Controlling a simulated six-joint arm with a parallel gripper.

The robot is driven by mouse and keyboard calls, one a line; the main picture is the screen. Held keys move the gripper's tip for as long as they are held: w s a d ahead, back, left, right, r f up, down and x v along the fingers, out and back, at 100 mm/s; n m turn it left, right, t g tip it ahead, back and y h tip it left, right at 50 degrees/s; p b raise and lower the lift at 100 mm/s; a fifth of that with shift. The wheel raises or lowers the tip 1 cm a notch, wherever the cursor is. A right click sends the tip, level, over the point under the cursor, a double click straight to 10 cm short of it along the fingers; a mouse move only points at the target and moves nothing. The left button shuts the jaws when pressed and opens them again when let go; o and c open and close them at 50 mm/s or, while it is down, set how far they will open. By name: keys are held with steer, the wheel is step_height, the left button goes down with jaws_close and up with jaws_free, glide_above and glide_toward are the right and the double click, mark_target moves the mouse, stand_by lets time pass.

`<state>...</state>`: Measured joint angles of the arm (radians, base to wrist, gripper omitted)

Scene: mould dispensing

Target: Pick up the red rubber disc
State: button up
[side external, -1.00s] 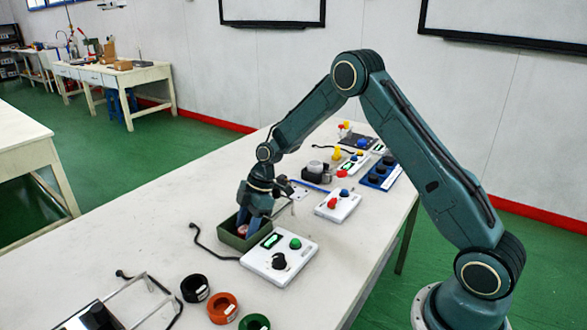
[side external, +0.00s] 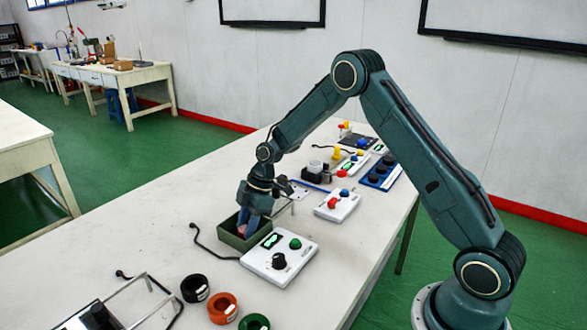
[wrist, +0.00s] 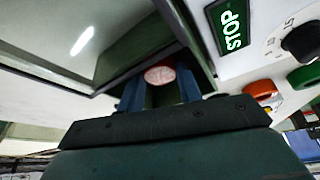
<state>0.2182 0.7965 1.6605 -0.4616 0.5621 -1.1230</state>
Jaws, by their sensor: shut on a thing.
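The red rubber disc (wrist: 160,75) shows in the wrist view between the two blue fingers of my gripper (wrist: 160,88). Its face looks pale red, and part of it is hidden. In the side view my gripper (side external: 246,229) points down into a dark green open box (side external: 233,243), shut on the disc. Only a small reddish bit of the disc (side external: 242,231) shows there, low inside the box. I cannot tell whether the disc touches the box floor.
A white control box (side external: 292,262) with a black knob and green button stands right beside the green box. A black cable (side external: 207,246) lies to the left. Black, orange (side external: 223,307) and green rings lie nearer the front. More panels stand behind.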

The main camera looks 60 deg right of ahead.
step_height(320, 180, up, 20)
stand_by(0.7)
steer(key=shift+d+f, duration=0.1)
stand_by(0.4)
